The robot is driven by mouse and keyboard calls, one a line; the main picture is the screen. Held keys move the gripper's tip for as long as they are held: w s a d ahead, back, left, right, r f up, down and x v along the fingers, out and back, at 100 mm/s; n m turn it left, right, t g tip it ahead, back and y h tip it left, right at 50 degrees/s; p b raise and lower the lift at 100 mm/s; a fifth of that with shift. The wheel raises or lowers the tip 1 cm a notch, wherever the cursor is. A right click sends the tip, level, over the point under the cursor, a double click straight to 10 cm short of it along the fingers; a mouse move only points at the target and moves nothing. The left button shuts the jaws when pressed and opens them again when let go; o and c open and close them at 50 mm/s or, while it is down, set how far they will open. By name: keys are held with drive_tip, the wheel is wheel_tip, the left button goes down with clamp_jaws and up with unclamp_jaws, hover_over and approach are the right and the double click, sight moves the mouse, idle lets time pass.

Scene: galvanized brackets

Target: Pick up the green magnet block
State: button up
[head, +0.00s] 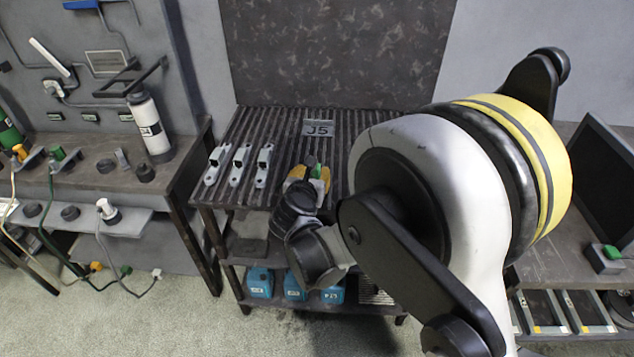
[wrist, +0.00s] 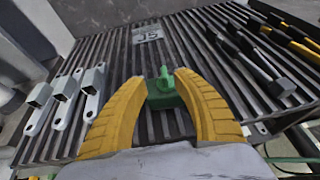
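The green magnet block (wrist: 163,90) is a small dark green block with a bright green knob on top. It sits on the slatted table top, between the two yellow fingertips in the wrist view. My gripper (wrist: 166,80) is open, its fingers spread on either side of the block; I cannot tell whether either touches it. In the head view my gripper (head: 309,174) is low over the table, with the block's green knob (head: 312,161) showing between the fingers. The rest of the block is mostly hidden there by my fingers.
Several galvanized brackets (head: 239,165) lie left of my gripper. A J5 plate (head: 318,128) is at the table's back. Dark and yellow-marked bars (wrist: 252,55) lie to the right in the wrist view. Blue containers (head: 294,287) stand on the lower shelf.

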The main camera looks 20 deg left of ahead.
sight(318, 166)
drive_tip(key=shift+w+d+f, duration=0.15)
drive_tip(key=shift+w+f, duration=0.1)
drive_tip(key=shift+w, duration=0.15)
drive_tip(key=x, duration=0.1)
drive_tip(key=b+x, duration=0.2)
drive_tip(key=x, duration=0.1)
drive_tip(key=shift+w+d, duration=0.15)
drive_tip(key=shift+r, duration=0.15)
clamp_jaws()
drive_tip(key=shift+r, duration=0.1)
